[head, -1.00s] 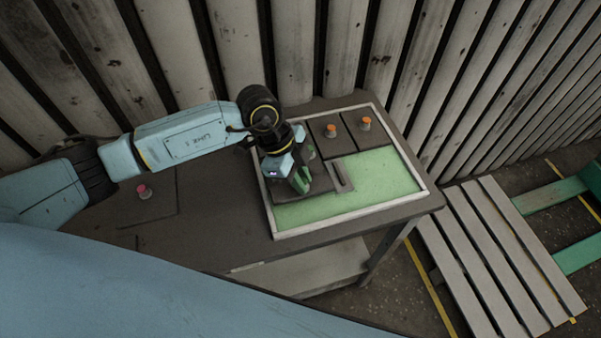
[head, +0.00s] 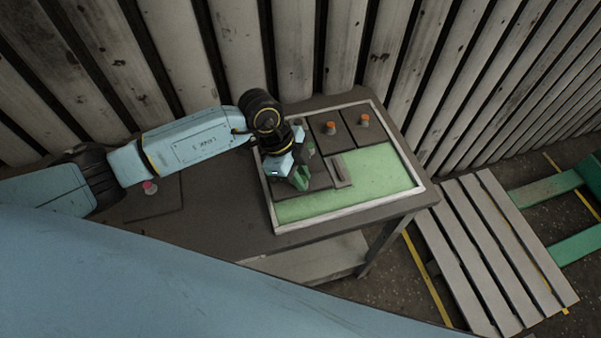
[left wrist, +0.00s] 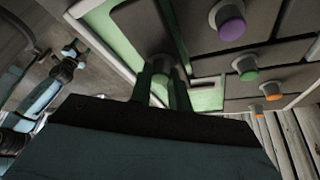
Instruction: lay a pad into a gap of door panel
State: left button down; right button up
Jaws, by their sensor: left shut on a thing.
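The door panel (head: 351,204) is a white-framed tray with a green floor on the table. My left gripper (head: 300,180) is over its left part, shut on the knob of a dark pad (head: 318,182). In the left wrist view my fingers (left wrist: 162,92) close around this knob, and the held pad (left wrist: 145,28) shows behind it. Green floor shows beside the pad. I cannot tell whether the pad lies flat on the floor. Pads with orange knobs (head: 330,128) (head: 363,121) sit along the panel's back. My right gripper is out of view.
Purple (left wrist: 231,29) and green (left wrist: 248,75) knobs stand on other pads near my gripper. A small raised dark bar (head: 342,170) is right of the held pad. Another pad with a pink knob (head: 150,187) lies left on the table. The panel's front right is open green floor.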

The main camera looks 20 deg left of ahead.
pick_arm(q)
jog(key=shift+p, duration=0.3)
dwell(0.4)
jog(key=shift+f, duration=0.75)
dwell(0.9)
jog(key=c, duration=1.2)
grip_release()
jog(key=shift+c, duration=0.2)
jog(key=shift+o, duration=0.3)
jog(key=o, duration=0.4)
jog(key=shift+r, duration=0.1)
